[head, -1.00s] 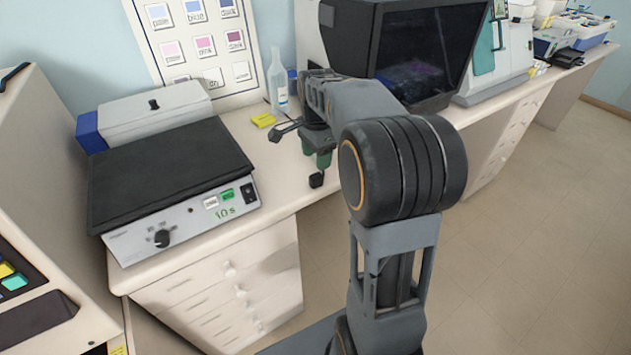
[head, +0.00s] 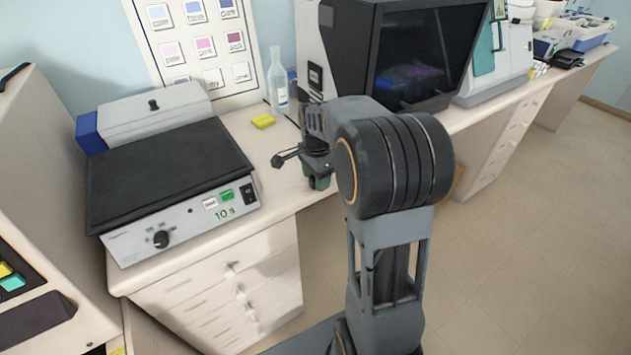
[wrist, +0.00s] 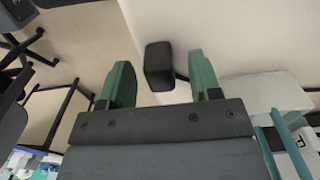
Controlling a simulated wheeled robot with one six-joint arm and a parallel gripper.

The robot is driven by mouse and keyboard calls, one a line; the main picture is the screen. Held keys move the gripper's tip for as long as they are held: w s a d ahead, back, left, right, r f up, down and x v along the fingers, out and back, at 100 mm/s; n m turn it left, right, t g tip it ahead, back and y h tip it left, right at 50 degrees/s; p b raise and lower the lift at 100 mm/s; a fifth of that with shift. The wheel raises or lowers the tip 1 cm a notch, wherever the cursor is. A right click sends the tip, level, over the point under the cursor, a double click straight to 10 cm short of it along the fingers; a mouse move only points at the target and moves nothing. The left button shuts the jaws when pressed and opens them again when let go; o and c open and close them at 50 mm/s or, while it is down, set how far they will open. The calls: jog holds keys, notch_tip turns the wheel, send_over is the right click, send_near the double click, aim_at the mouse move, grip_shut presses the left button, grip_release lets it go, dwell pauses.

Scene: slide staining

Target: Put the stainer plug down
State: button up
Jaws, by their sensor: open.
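The stainer plug (wrist: 158,66) is a small black block in the wrist view, with a short dark cord end at its right. It sits in the gap between the two green fingers of my gripper (wrist: 160,76), with clear space on both sides. My gripper is open and not closed on it. In the head view my gripper (head: 318,180) is low at the bench's front edge, right of the stainer.
The stainer (head: 185,222), with a black top and a 10 s display, stands to the left. A yellow block (head: 263,121) and a clear bottle (head: 278,85) are behind my gripper. A dark monitor (head: 425,50) stands to the right. Pale bench top (head: 285,186) is free beside the stainer.

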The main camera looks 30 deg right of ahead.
grip_shut()
dwell(0.3)
jog(key=shift+r, duration=0.1)
